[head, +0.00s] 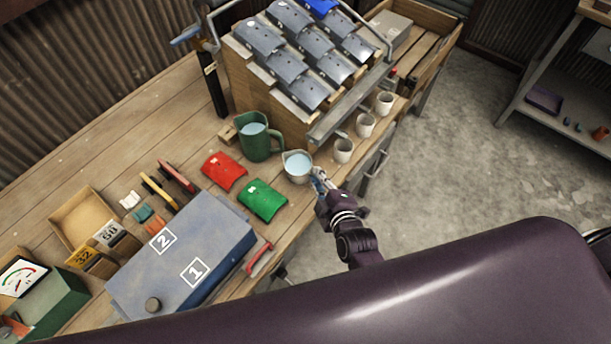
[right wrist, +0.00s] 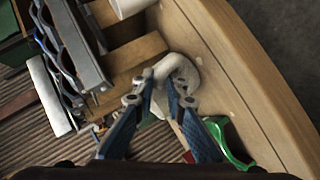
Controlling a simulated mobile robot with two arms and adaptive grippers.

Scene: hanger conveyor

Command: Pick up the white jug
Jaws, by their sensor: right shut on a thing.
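The white jug (head: 297,166) stands upright near the front edge of the wooden workbench in the head view, with pale blue contents showing at its open top. My right gripper (head: 319,180) reaches its right side and is shut on it. In the right wrist view, the blue fingers of my right gripper (right wrist: 163,82) close on a pale rounded part of the white jug (right wrist: 182,69); the exact contact is hard to make out. I cannot tell whether the jug is clear of the bench. My left gripper is not in view.
A green jug (head: 256,143) stands just behind left. Red (head: 223,171) and green (head: 263,199) curved plates lie to the left. Several white cups, including one close by (head: 343,151), line the bench edge at right. A rack (head: 314,126) of grey plates rises behind.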

